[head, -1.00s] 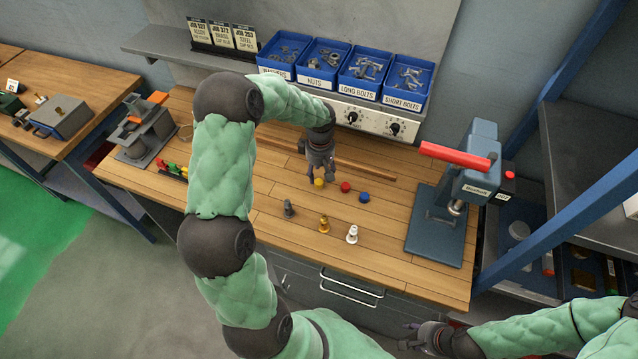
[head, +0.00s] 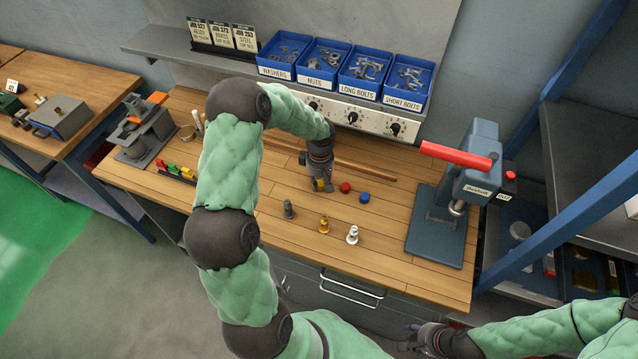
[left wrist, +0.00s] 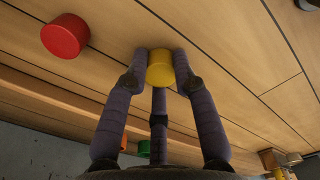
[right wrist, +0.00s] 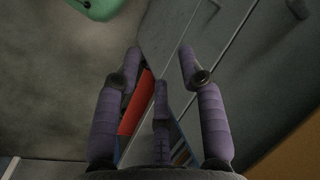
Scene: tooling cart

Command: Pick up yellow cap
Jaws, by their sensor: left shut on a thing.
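The yellow cap (left wrist: 160,70) is between the fingertips of my left gripper (left wrist: 160,72) in the left wrist view. The left gripper is shut on it, with the cap at or just above the wooden bench top. In the head view the left gripper (head: 322,184) points down at the bench and mostly hides the cap (head: 319,185). My right gripper (head: 424,337) is low at the bottom right of the head view, away from the bench top. In the right wrist view its fingers (right wrist: 158,65) are spread apart with nothing between them.
A red cap (head: 346,187) and a blue cap (head: 364,197) lie just right of the left gripper. Grey (head: 289,209), brass (head: 324,224) and white (head: 352,234) fittings stand in front. A press (head: 440,215) with a red handle stands at right. Blue bins (head: 345,70) line the back.

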